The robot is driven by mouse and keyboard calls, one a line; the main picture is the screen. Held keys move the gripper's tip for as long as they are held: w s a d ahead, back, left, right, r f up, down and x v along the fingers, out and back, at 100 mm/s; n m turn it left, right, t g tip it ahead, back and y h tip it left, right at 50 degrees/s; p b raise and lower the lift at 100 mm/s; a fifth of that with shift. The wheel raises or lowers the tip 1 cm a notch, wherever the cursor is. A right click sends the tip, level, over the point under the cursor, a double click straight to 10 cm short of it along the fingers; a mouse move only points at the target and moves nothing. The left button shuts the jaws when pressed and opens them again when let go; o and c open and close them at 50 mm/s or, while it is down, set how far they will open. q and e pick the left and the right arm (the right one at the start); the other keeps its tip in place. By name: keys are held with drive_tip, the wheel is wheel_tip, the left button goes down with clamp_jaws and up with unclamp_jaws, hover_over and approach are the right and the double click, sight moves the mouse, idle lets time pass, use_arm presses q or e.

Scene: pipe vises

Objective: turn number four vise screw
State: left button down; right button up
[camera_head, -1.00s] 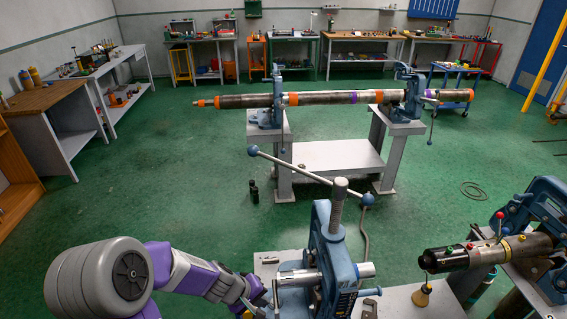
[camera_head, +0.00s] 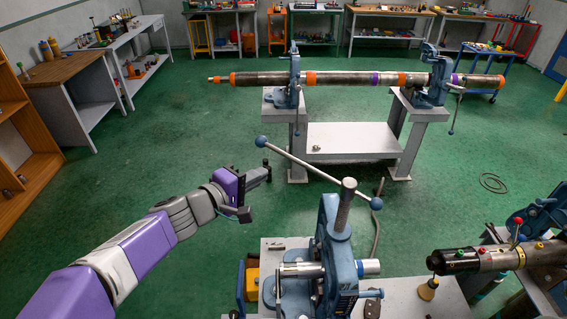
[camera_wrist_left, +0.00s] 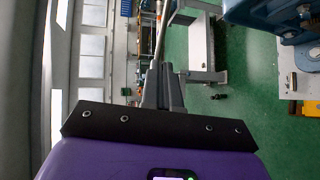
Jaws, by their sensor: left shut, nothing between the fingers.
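The nearest blue vise (camera_head: 331,235) stands on a grey bench in the front middle of the head view. Its upright steel screw (camera_head: 345,205) carries a long slanted handle (camera_head: 315,172) with blue balls at both ends, the left end higher. No vise number is readable. My left gripper (camera_head: 267,171) is shut and empty, left of the vise and just below the handle's upper left ball (camera_head: 261,142). In the left wrist view the closed fingers (camera_wrist_left: 162,85) point up the picture, with a pale bar (camera_wrist_left: 164,35) beyond them; contact cannot be told. My right gripper is not in view.
A steel pipe (camera_head: 340,78) rests in two blue vises on a farther stand (camera_head: 350,140). Another vise with a black-ended pipe (camera_head: 475,262) is at the right. Green floor (camera_head: 190,130) is open between benches.

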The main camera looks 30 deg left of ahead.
sight(291, 159)
use_arm(q)
drive_tip(key=x, duration=0.9)
drive_tip(key=shift+w+f, duration=0.15)
